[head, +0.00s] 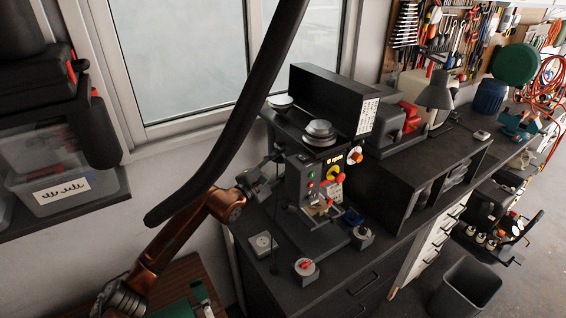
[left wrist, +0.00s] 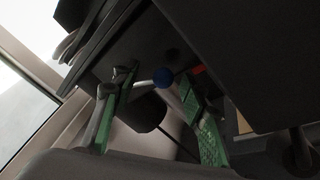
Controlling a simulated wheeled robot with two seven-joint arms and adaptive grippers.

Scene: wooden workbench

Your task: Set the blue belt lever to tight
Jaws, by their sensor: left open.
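In the head view my left gripper (head: 265,175) is at the left side of the grey bench machine (head: 303,180). The lever cannot be made out there. The machine has a yellow-ringed knob and a small readout on its front. My right gripper is not in view.
A round grey weight (head: 320,132) sits on the machine's dark top, next to a long black box (head: 330,98). The window (head: 230,50) is behind.

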